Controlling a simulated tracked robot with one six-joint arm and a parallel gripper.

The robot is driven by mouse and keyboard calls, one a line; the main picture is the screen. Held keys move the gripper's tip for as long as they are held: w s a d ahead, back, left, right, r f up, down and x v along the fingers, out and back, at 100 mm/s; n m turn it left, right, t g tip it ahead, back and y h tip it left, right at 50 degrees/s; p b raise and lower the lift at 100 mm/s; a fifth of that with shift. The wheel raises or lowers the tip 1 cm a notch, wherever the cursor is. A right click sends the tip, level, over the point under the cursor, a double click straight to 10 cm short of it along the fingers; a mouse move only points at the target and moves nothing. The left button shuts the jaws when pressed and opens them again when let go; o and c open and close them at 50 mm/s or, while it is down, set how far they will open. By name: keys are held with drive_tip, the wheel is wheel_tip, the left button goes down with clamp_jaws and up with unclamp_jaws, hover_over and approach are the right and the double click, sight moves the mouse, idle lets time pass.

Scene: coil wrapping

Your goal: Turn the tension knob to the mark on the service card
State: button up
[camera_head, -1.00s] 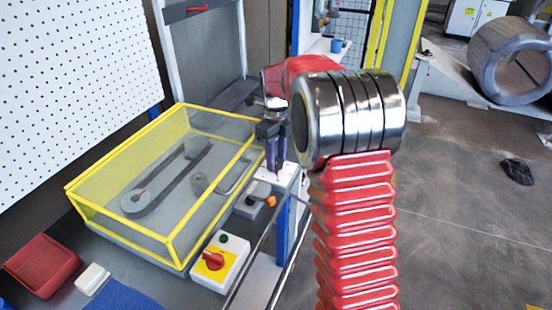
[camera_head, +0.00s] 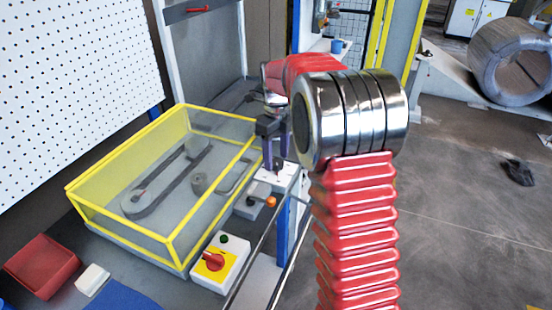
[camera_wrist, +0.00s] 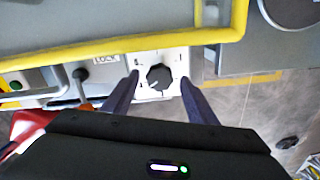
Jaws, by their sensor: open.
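The black tension knob (camera_wrist: 160,77) sits on a white plate (camera_wrist: 148,60) with small dark marks around it in the wrist view. A light pointer line on the knob faces the lower left of that view. My gripper (camera_wrist: 160,82) is open, with one dark finger on each side of the knob and gaps visible between. In the head view my gripper (camera_head: 276,150) points down over the knob (camera_head: 278,163) and its white plate (camera_head: 277,178). I cannot make out a service card in either view.
A yellow-framed guard box (camera_head: 170,235) stands left of the knob plate. An orange-tipped lever (camera_head: 270,202) and a red rotary switch (camera_head: 213,260) are nearer the front. A red tray (camera_head: 42,265) lies at the lower left.

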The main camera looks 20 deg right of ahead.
wheel_tip(320, 180, up, 12)
drive_tip(key=shift+r, duration=0.2)
idle(0.8)
drive_tip(key=n, duration=1)
hover_over(277, 164)
wheel_tip(277, 164, down, 4)
drive_tip(key=s+a+n+t, duration=0.2)
drive_tip(key=s+a+n, duration=0.2)
drive_tip(key=s, duration=0.6)
drive_tip(key=s+a+n+t, duration=0.1)
drive_tip(key=s+a+n, duration=0.2)
drive_tip(key=s+n, duration=0.6)
drive_tip(key=s+a+n+t, duration=0.2)
drive_tip(key=s+a+n, duration=0.2)
drive_tip(key=s+n, duration=0.3)
drive_tip(key=s, duration=0.4)
drive_tip(key=shift+a+r+t, duration=0.15)
drive_tip(key=shift+a+t, duration=0.15)
drive_tip(key=shift+a, duration=0.05)
